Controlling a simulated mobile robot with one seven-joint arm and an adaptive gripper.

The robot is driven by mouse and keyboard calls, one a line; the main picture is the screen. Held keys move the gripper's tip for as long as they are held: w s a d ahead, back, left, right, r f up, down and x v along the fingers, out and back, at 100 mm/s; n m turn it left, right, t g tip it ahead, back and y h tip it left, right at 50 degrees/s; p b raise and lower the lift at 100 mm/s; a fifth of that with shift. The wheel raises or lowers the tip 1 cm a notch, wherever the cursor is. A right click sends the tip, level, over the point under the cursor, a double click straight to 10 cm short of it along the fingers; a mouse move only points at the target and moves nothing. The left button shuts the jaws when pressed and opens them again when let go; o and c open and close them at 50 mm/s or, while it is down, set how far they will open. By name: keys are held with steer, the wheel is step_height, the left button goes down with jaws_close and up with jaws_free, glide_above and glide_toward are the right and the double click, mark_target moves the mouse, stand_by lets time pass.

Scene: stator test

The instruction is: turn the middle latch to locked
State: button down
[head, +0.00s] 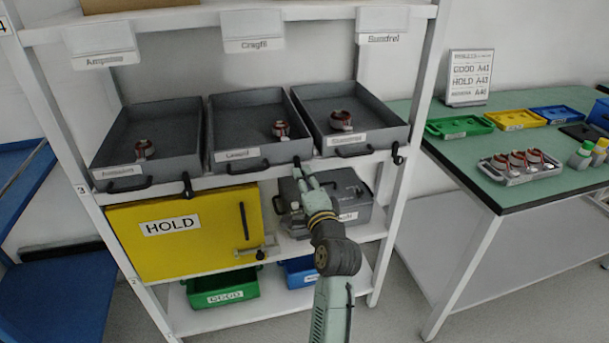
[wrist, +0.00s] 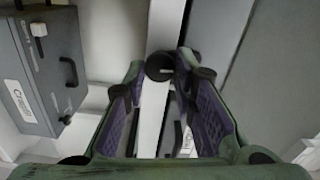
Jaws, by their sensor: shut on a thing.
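The middle latch (head: 297,161) is a small black part on the white front edge of the upper shelf, between the middle and right grey trays. My gripper (head: 303,171) reaches up to it from below and is shut on it. In the wrist view, the latch's round black end (wrist: 160,66) shows between the fingertips of my gripper (wrist: 170,78). The fingers hide part of the latch, and I cannot tell its angle. The left latch (head: 187,185) and the right latch (head: 397,154) are black and hang at the shelf edge.
The middle tray (head: 243,155) and right tray (head: 372,140) have black front handles close to my gripper. Below are a yellow HOLD panel (head: 180,253) and a grey case (head: 362,213). A green-topped table (head: 485,206) stands right.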

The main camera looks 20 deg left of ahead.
steer(key=shift+r+m+p, duration=0.1)
steer(key=shift+m+p, duration=0.3)
steer(key=shift+m, duration=0.2)
steer(key=c, duration=1.4)
jaws_free()
steer(key=shift+o, duration=0.2)
steer(key=v, duration=1.2)
